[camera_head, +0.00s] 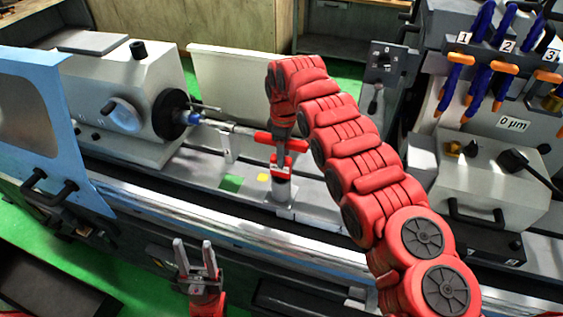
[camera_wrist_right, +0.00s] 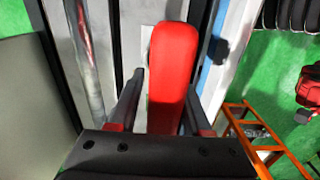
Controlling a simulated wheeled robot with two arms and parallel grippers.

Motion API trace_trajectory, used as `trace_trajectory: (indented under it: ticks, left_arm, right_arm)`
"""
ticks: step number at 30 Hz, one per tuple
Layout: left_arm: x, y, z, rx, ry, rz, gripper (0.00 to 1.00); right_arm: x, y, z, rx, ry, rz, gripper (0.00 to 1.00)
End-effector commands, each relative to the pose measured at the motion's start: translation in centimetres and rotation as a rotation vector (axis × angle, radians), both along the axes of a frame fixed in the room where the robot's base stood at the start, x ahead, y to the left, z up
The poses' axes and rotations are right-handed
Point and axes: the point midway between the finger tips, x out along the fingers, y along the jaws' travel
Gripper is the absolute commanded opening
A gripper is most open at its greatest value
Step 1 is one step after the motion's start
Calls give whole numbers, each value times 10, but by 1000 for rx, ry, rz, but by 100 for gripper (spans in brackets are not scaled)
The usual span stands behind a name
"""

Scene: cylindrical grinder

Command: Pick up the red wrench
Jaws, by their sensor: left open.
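A red bar (camera_wrist_right: 172,75) with a rounded end, which looks like the red wrench, lies between the fingers of my right gripper (camera_wrist_right: 165,95) in the right wrist view. A narrow gap shows at its left side; whether both fingers press on it cannot be told. In the head view my right gripper (camera_head: 282,150) points down over the machine bed. Red parts show around it, and my red arm hides much of that spot. My left gripper (camera_head: 197,262) is open and empty, fingers up, in front of the machine at the lower middle.
The grinder's headstock (camera_head: 125,95) with its black chuck stands left of my right gripper, a shaft (camera_head: 228,127) running towards it. A grey tailstock unit (camera_head: 490,185) stands right. A blue door panel (camera_head: 35,125) is at left.

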Motion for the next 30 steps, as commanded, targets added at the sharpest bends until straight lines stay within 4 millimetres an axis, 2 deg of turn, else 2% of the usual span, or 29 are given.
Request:
trace_trajectory:
  ticks: [1, 7, 8, 30]
  left_arm:
    - [0, 0, 0, 0, 0, 0, 50]
    - [0, 0, 0, 0, 0, 0, 50]
    - [0, 0, 0, 0, 0, 0, 50]
    - [0, 0, 0, 0, 0, 0, 50]
  right_arm:
    - [0, 1, 0, 0, 0, 1, 38]
    - [0, 1, 0, 0, 0, 1, 2]
    - [0, 1, 1, 0, -1, 1, 0]
    - [0, 1, 1, 0, -2, 1, 0]
